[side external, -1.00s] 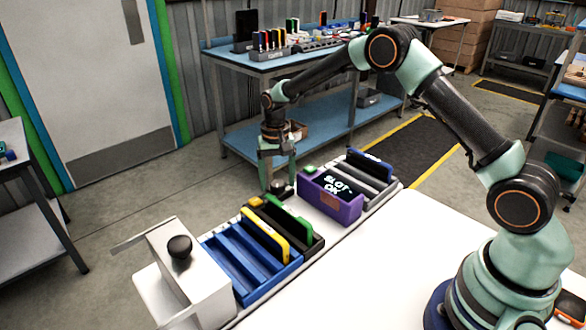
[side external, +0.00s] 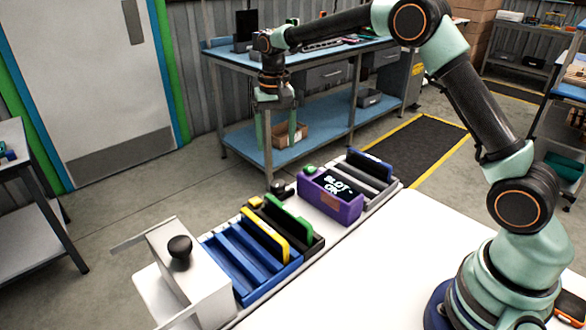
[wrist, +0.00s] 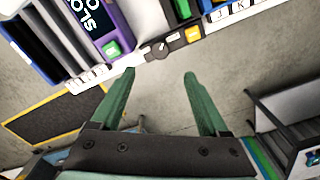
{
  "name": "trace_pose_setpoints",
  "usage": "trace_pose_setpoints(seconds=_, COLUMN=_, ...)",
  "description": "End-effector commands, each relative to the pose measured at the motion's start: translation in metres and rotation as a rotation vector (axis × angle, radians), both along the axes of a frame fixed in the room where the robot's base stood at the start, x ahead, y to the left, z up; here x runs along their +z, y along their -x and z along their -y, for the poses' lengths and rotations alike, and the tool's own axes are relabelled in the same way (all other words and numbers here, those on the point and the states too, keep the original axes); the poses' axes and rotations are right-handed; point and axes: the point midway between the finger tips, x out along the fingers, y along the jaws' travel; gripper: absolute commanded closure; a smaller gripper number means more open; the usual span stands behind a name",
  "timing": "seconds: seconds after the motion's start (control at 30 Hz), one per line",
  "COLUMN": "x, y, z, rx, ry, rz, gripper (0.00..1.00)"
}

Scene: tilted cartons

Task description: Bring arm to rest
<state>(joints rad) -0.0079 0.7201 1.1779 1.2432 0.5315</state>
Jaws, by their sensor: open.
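My gripper (side external: 272,144) hangs in the air above and behind the row of trays, its fingers pointing down, open and empty. In the wrist view, its two green fingers (wrist: 160,80) are spread apart, with grey floor between them and a black knob just past their tips. My arm is raised and bent, reaching from its base at the lower right over the white table (side external: 400,250).
A blue tray (side external: 232,277) holds a yellow card (side external: 264,233). A dark tray beside it holds a green card (side external: 288,218). A purple box (side external: 333,203) with a display and a grey tray with a blue card (side external: 368,163) stand further right. A workbench (side external: 330,125) is behind.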

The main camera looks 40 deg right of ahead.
Motion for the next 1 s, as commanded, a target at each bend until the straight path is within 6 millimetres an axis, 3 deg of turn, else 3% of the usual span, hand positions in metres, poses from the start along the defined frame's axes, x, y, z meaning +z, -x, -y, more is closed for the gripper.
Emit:
trace_pose_setpoints(seconds=0.2, x=0.003, y=0.001, z=0.0, rx=0.005, ry=0.0, rz=0.006, gripper=0.22)
trace_pose_setpoints(seconds=0.37, x=0.029, y=0.014, z=0.001, rx=0.044, ry=0.001, rz=0.048, gripper=0.22)
trace_pose_setpoints(seconds=0.7, x=0.098, y=0.084, z=0.002, rx=0.204, ry=0.02, rz=0.199, gripper=0.22)
trace_pose_setpoints(seconds=1.0, x=0.12, y=0.159, z=0.003, rx=0.347, ry=0.058, rz=0.332, gripper=0.22)
